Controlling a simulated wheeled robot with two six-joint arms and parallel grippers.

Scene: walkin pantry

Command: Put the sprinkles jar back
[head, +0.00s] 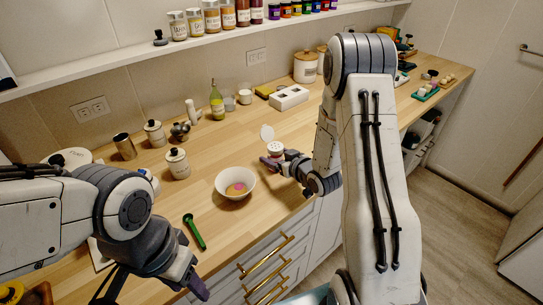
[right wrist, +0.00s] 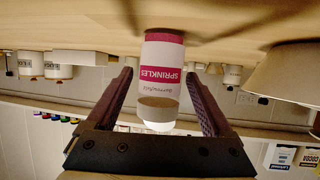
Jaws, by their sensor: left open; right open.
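The sprinkles jar (head: 275,149), white with a pink band, stands on the wooden counter right of the white bowl. A round white lid shape (head: 267,132) shows above it. My right gripper (head: 278,162) is open at the jar. In the right wrist view the jar (right wrist: 160,75) shows upside down between the two open fingers (right wrist: 160,100), its label reading "SPRINKLES"; I see gaps at both sides. My left gripper (head: 188,284) is open and empty at the counter's front edge, partly hidden by its own arm.
The white bowl (head: 236,192) holds something pink and tan. A green spoon (head: 194,232) lies in front of it. Canisters (head: 177,163), a bottle (head: 217,100) and a white box (head: 289,97) stand farther back. A wall shelf (head: 140,64) holds several jars.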

